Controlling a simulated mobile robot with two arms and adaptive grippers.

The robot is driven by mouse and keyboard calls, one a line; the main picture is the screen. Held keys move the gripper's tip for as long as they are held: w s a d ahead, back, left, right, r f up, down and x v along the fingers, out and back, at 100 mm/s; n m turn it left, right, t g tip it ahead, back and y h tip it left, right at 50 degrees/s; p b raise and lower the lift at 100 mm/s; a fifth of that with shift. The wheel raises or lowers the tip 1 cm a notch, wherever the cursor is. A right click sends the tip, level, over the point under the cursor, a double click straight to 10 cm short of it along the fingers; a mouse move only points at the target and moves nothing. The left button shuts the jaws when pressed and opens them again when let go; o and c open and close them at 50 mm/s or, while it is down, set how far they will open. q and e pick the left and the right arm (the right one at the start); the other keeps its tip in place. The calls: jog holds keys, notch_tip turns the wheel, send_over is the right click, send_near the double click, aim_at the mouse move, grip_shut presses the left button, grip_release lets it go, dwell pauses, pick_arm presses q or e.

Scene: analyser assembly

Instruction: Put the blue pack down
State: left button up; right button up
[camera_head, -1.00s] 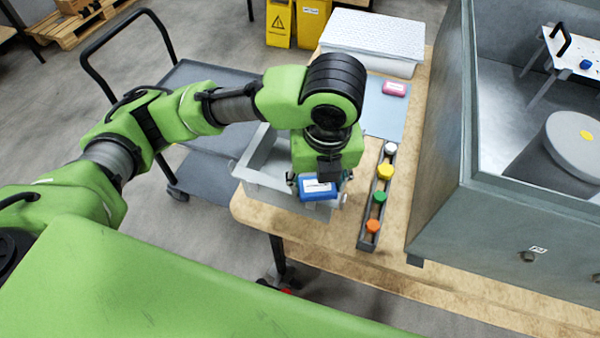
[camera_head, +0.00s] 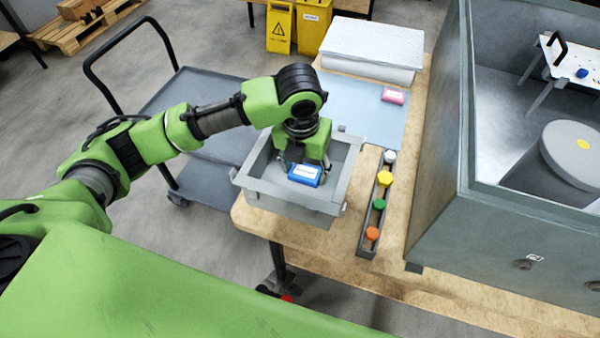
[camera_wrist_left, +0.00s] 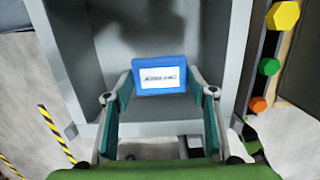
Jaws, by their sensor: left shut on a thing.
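The blue pack (camera_head: 305,175) has a white label and is held by my left gripper (camera_head: 304,168) over the grey bin (camera_head: 260,187). In the left wrist view the pack (camera_wrist_left: 160,88) sits between the two fingertips of my left gripper (camera_wrist_left: 160,94), with the bin's walls (camera_wrist_left: 229,70) on both sides. The gripper is shut on the pack. I cannot tell whether the pack touches the bin floor. My right gripper is not in view.
A rack (camera_head: 367,238) with coloured caps stands right of the bin. A pink pack (camera_head: 393,96) lies on the blue mat (camera_head: 350,105) behind. A large grey enclosure (camera_head: 440,190) stands at the right. A cart (camera_head: 200,95) stands behind left.

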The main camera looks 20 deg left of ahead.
aim_at(301, 168)
pick_arm(q)
jog(key=shift+w+a+f, duration=0.35)
jog(key=shift+w+f, duration=0.1)
jog(key=shift+f, duration=0.2)
jog(key=shift+w+a+f, duration=0.35)
jog(key=shift+w+f, duration=0.05)
jog(key=shift+f, duration=0.2)
jog(key=f, duration=0.3)
jog(key=shift+w+a+p, duration=0.25)
jog(key=shift+p, duration=0.15)
jog(key=shift+f, duration=0.5)
jog(key=o, duration=1.1)
jog(key=shift+f, duration=0.1)
jog(key=r, duration=0.4)
jog(key=s+r, duration=0.1)
jog(key=r, duration=0.7)
jog(key=shift+s+r, duration=0.1)
jog(key=shift+s, duration=0.3)
